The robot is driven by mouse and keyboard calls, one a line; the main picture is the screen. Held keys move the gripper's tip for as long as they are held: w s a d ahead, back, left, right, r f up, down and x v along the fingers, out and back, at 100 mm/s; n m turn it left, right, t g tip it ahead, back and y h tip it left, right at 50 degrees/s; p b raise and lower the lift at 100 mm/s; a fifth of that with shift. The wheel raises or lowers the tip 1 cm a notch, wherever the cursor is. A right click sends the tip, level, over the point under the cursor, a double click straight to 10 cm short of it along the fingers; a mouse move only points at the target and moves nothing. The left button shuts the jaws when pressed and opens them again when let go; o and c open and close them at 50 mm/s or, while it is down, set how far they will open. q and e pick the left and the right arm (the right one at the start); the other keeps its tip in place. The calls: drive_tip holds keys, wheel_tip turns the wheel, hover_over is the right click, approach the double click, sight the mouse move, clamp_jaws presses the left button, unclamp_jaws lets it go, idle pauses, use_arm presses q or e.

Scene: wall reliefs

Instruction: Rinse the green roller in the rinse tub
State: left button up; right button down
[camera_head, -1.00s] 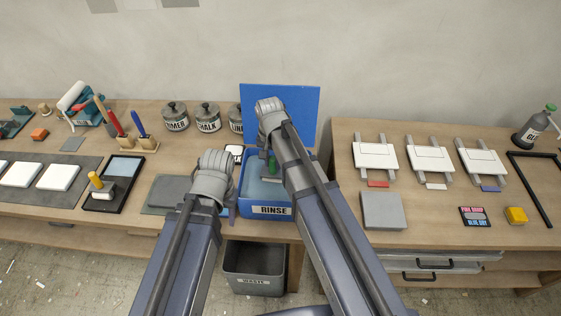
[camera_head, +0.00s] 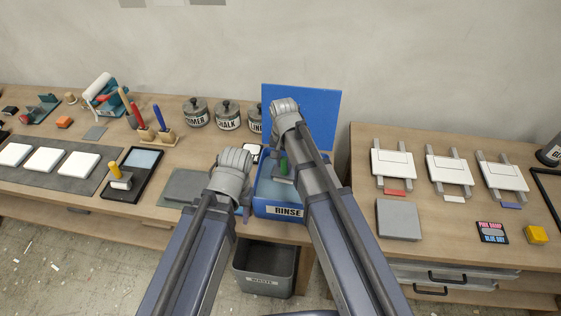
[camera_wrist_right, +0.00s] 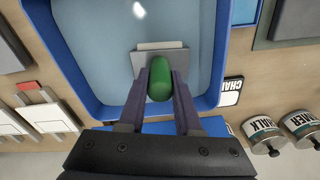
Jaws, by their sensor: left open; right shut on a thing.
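The green roller (camera_wrist_right: 159,80) is held by its green handle between the fingers of my right gripper (camera_wrist_right: 160,90). It also shows in the head view (camera_head: 283,166), partly hidden by my right arm. Its pale grey head lies over the water inside the blue rinse tub (camera_head: 278,211); I cannot tell how deep it sits. The tub's rim shows in the right wrist view (camera_wrist_right: 100,108). My left gripper (camera_head: 243,208) is just left of the tub, mostly hidden behind its own wrist, and open.
A blue panel (camera_head: 318,112) stands behind the tub. Several lidded pots (camera_head: 228,116) stand to its left. A grey slab (camera_head: 185,187) lies left of my left gripper. A waste bin (camera_head: 264,268) stands below. White blocks (camera_head: 393,163) lie on the right table.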

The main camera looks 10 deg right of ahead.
drive_tip(key=s+d, duration=0.2)
drive_tip(key=d, duration=0.5)
idle(0.4)
drive_tip(key=shift+d, duration=0.1)
wheel_tip(320, 180, up, 5)
drive_tip(key=p, duration=0.5)
idle(1.3)
wheel_tip(320, 180, up, 9)
drive_tip(key=p, duration=0.9)
drive_tip(key=shift+f, duration=0.15)
